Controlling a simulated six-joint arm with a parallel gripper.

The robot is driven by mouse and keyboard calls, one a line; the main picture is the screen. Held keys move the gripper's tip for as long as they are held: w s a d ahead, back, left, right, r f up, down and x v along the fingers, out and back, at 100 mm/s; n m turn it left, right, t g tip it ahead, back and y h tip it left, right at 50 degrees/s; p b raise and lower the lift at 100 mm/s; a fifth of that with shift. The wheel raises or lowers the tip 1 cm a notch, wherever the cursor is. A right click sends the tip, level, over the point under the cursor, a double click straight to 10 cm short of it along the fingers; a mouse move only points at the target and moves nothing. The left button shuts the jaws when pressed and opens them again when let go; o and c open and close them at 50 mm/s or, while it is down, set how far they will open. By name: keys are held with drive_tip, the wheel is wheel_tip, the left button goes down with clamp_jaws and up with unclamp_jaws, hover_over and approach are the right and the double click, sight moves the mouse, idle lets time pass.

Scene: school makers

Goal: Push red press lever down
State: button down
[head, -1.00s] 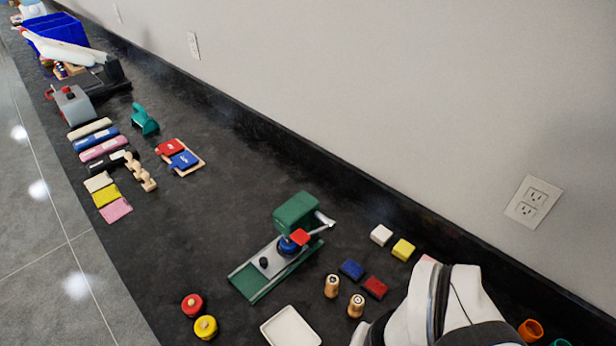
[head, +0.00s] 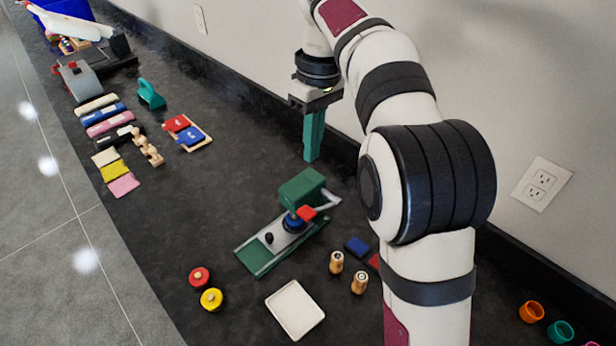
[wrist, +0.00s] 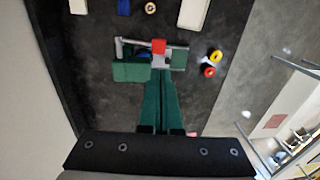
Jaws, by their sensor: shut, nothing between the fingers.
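The green press (head: 290,222) stands on the dark counter, with a green block-shaped head over a grey and green base. In the wrist view the red tip (wrist: 158,46) shows just beyond my fingertips. My gripper (head: 312,157) has long green fingers, shut and empty, pointing down. It is above the counter behind the press, nearer the wall, and apart from the lever. In the wrist view my fingers (wrist: 160,75) partly overlap the press base.
Two wooden stampers (head: 336,262) and a white tray (head: 295,310) stand in front of the press. Red and yellow knobs (head: 205,288) lie to the left. The wall runs behind.

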sight(303, 215)
drive_tip(key=shift+f, duration=0.1)
drive_tip(key=f, duration=0.9)
drive_tip(key=s+a+f, duration=0.1)
drive_tip(key=f, duration=0.3)
drive_tip(key=shift+f, duration=0.4)
drive_tip(key=shift+s+a+f+t+h, duration=0.2)
drive_tip(key=shift+f+t+h, duration=0.1)
drive_tip(key=shift+f, duration=0.1)
drive_tip(key=shift+s+a+f+t+h, duration=0.2)
drive_tip(key=shift+f+t, duration=0.1)
drive_tip(key=shift+f, duration=0.05)
wheel_tip(303, 215, down, 8)
drive_tip(key=s+a+t+h, duration=0.1)
drive_tip(key=shift+s+a+r+t+h, duration=0.2)
drive_tip(key=shift+s+t+h, duration=0.05)
drive_tip(key=shift+t+h, duration=0.15)
drive_tip(key=s+a+r, duration=0.2)
drive_tip(key=a+r, duration=0.1)
drive_tip(key=r, duration=0.3)
drive_tip(key=s+a+r, duration=0.3)
drive_tip(key=r, duration=0.2)
drive_tip(key=shift+s+r, duration=0.35)
drive_tip(key=shift+r, duration=0.05)
